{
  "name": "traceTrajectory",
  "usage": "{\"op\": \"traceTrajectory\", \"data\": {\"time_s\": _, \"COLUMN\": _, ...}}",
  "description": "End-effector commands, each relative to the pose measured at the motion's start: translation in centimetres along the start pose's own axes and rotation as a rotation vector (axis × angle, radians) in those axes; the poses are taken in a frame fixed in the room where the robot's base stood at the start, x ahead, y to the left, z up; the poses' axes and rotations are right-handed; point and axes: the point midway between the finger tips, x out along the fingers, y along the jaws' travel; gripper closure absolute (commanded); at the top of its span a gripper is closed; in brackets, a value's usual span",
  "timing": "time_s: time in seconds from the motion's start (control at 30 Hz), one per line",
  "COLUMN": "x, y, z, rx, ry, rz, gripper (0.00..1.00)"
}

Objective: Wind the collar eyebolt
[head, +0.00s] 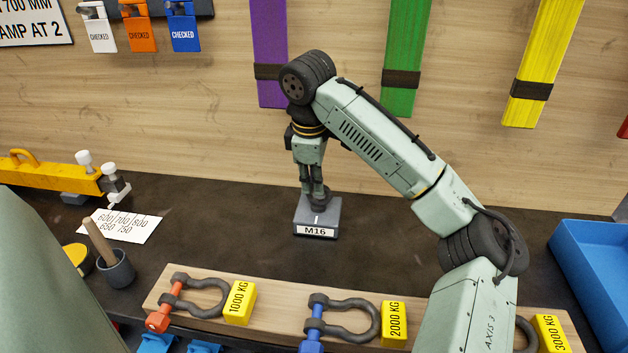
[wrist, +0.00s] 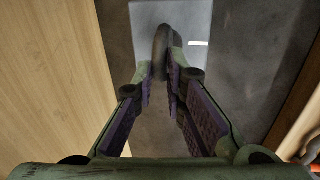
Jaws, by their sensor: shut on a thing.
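The grey block marked M16 (head: 316,217) stands on the dark bench top, with a white line on its upper face. The block also shows in the wrist view (wrist: 199,20). My gripper (head: 318,190) points down over the block, its fingers shut on the dark ring of the eyebolt (wrist: 161,45). In the wrist view the ring sits between the two fingertips (wrist: 166,68). The eyebolt is at the top of the block, and its collar shows as a dark round shape below my fingers in the head view. The thread and collar seat are hidden.
A wooden board (head: 260,312) in front carries shackles with yellow weight tags. A blue bin (head: 590,262) is at the right. A yellow beam (head: 50,178), a scale card (head: 120,225) and a pot with a wooden handle (head: 116,269) are at the left. Bench around the block is clear.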

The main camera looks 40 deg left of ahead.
Motion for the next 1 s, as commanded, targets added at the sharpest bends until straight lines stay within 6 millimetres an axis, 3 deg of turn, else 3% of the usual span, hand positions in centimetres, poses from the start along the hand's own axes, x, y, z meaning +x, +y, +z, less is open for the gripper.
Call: {"op": "traceTrajectory", "data": {"time_s": 1.0, "x": -0.3, "y": 1.4, "z": 0.2, "rx": 0.955, "ry": -0.176, "rz": 0.01, "gripper": 1.0}}
